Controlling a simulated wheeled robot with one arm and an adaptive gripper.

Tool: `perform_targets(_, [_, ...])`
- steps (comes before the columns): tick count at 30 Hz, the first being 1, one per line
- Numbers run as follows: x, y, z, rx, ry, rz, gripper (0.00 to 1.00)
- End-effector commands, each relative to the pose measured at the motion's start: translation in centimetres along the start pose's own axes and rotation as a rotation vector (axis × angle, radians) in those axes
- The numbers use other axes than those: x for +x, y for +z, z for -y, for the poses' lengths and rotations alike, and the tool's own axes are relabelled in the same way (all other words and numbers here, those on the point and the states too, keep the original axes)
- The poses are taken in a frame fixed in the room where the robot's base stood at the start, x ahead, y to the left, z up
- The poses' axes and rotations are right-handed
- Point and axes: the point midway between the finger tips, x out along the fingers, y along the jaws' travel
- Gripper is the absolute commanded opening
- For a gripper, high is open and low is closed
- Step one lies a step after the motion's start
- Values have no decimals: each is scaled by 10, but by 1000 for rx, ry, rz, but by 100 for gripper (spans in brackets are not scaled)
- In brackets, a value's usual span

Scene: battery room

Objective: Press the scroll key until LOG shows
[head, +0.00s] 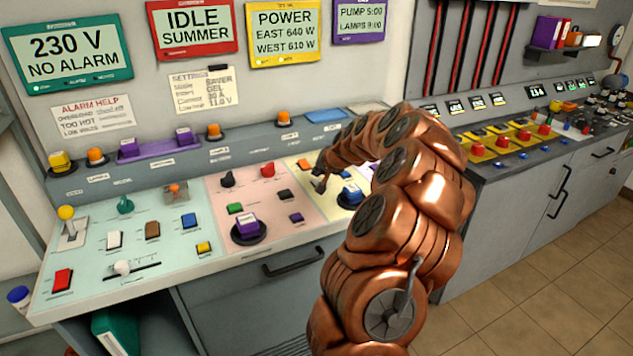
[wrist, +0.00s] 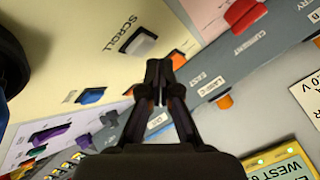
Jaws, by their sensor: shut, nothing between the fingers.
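The scroll key is a pale grey key (wrist: 138,42) beside the printed word SCROLL on the cream-yellow panel. In the wrist view it lies just beyond and to the left of my fingertips, with a small gap in the picture. My gripper (wrist: 157,72) is shut and empty. In the head view my gripper (head: 320,178) is low over the yellow panel section, and I cannot make out the scroll key there. The yellow display (head: 284,33) reads POWER, EAST 640 W, WEST 610 W. It also shows partly in the wrist view (wrist: 285,165).
An orange key (wrist: 178,60) and a blue key (wrist: 92,95) flank the scroll key. A red knob (wrist: 245,14) stands on the pink section. Other displays read 230 V (head: 68,52), IDLE SUMMER (head: 193,25) and PUMP 5:00 (head: 360,18). A large purple-topped button (head: 248,226) stands left.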

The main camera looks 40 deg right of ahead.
Motion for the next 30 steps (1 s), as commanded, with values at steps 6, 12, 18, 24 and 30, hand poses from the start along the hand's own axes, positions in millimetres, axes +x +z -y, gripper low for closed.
perform_targets(6, [0, 0, 0, 0, 0, 0, 0])
perform_targets(12, [1, 1, -1, 0, 0, 0, 0])
perform_targets(18, [5, 4, -4, 0, 0, 0, 0])
perform_targets(24, [6, 4, -5, 0, 0, 0, 0])
perform_targets(30, [6, 4, -4, 0, 0, 0, 0])
